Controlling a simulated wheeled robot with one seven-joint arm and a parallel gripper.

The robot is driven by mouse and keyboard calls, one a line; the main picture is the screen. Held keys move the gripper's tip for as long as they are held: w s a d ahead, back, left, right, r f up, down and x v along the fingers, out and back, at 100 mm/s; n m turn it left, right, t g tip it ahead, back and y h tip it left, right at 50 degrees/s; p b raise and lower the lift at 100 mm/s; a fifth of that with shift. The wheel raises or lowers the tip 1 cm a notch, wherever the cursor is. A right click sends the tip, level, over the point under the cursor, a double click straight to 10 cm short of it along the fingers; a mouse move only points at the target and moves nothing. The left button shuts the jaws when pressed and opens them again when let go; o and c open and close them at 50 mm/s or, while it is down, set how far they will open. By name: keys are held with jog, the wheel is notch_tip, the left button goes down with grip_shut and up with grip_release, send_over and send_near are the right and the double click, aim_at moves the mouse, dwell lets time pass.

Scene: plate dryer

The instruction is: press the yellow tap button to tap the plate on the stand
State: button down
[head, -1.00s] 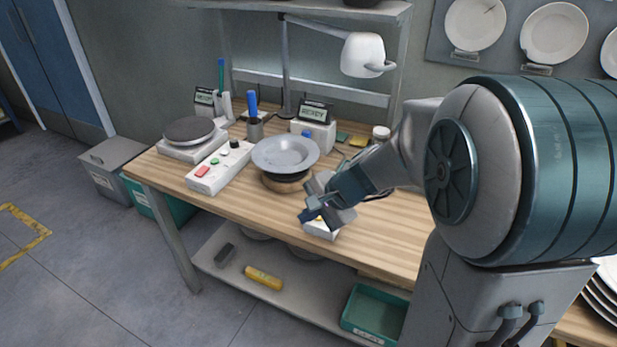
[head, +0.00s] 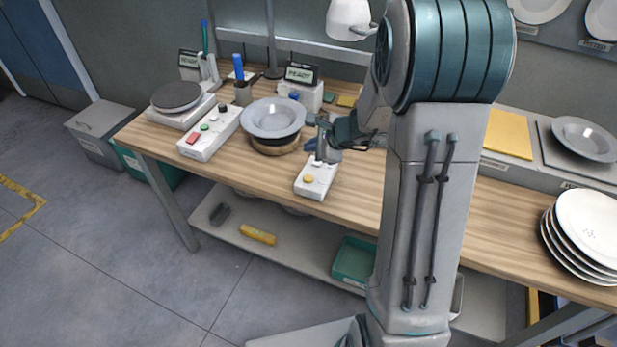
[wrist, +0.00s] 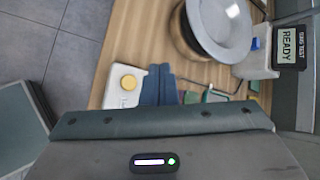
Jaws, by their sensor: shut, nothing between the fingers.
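The yellow tap button (head: 308,179) sits on a small white box (head: 316,188) near the table's front edge; the button also shows in the wrist view (wrist: 128,82).
A display reading READY (head: 299,73) stands behind the plate. Stacked plates (head: 590,232) are far right. The table front around the box is clear.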

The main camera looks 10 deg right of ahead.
jog(key=b, duration=0.5)
send_over(311, 179)
notch_tip(311, 179, down, 7)
jog(key=shift+s+r, duration=0.1)
jog(key=shift+f+b, duration=0.85)
jog(key=shift+b, duration=0.2)
jog(key=shift+f, duration=0.1)
dwell(0.8)
jog(key=shift+d+f+b, duration=0.1)
jog(key=shift+f+b, duration=0.25)
jog(key=shift+b, duration=0.3)
jog(key=shift+f+b, duration=0.45)
jog(key=shift+b, duration=0.15)
dwell(0.4)
jog(key=shift+r, duration=0.1)
jog(key=shift+r+p, duration=0.6)
jog(key=shift+r, duration=0.2)
